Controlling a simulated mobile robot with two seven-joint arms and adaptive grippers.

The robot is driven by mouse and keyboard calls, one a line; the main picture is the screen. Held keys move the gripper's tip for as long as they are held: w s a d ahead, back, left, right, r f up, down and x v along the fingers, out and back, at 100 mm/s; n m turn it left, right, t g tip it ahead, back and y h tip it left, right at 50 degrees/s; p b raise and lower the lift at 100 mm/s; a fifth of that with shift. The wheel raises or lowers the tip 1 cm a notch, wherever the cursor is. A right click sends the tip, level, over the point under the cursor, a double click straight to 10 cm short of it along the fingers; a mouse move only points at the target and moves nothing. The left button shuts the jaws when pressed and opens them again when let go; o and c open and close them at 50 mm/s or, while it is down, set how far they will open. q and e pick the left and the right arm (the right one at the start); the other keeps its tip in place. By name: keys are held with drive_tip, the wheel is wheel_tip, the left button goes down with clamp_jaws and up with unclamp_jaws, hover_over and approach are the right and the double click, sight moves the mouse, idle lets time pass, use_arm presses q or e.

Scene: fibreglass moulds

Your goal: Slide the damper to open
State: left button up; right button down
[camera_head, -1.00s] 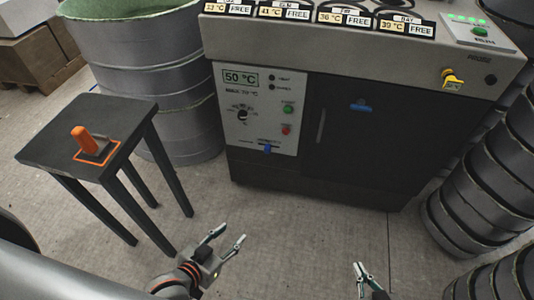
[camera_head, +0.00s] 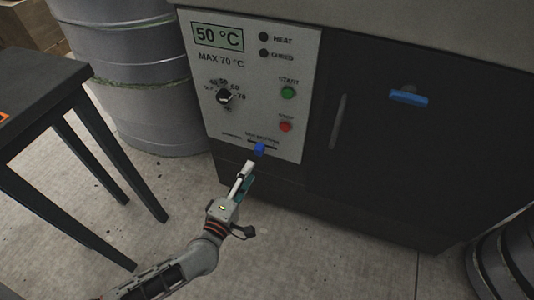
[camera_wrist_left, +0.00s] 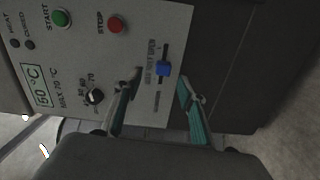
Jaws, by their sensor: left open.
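The damper is a small blue slider knob (camera_head: 259,149) on a dark slot, low on the pale control panel (camera_head: 212,125) of the oven. It also shows in the left wrist view (camera_wrist_left: 163,69), where the knob sits partway along its slot. My left gripper (camera_head: 243,178) is just below the knob, reaching up towards the panel. In the left wrist view my left gripper (camera_wrist_left: 158,80) has its two fingers apart, one on each side of the knob, with nothing held. I cannot tell whether a finger touches the panel. My right gripper is out of view.
The panel has a dial (camera_head: 224,97), a green START button (camera_head: 288,92) and a red STOP button (camera_head: 286,127). A black table (camera_head: 45,90) and a grey drum (camera_head: 135,75) stand left.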

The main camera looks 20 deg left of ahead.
sight(257, 153)
use_arm(q)
drive_tip(key=shift+n+y, duration=0.3)
drive_tip(key=shift+n, duration=0.3)
drive_tip(key=w, duration=0.2)
drive_tip(key=w+f+b, duration=0.1)
drive_tip(key=w, duration=0.2)
drive_tip(key=w+b, duration=0.1)
drive_tip(key=w, duration=0.2)
drive_tip(key=shift+a+f, duration=0.15)
drive_tip(key=shift+a, duration=0.2)
drive_tip(key=shift+w, duration=0.65)
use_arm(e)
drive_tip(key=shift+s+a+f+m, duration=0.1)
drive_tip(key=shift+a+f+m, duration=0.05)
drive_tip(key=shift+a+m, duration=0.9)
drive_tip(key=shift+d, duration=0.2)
